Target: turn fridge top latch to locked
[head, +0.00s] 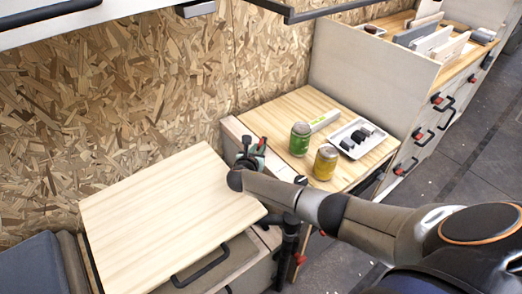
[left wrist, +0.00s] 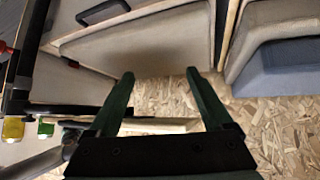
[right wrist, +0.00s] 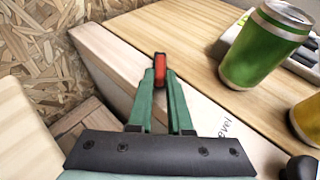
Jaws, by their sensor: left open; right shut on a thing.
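The fridge top latch is a small red piece (right wrist: 161,70) at the edge of the wood-topped cabinet (head: 287,108). In the right wrist view my right gripper (right wrist: 160,82) is shut, with its green fingertips on either side of the red latch. In the head view this red piece (head: 262,144) shows just above the gripper, which partly hides the cabinet edge. I cannot tell which way the latch is turned. My left gripper (left wrist: 163,84) is open and empty in the left wrist view, with cabinet fronts and chipboard beyond it.
A green can (head: 300,139), a yellow can (head: 326,161) and a white tray (head: 357,138) with dark items stand on the cabinet top, close right of my right gripper. A pale wooden panel (head: 165,205) lies to the left. Chipboard wall (head: 110,90) stands behind.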

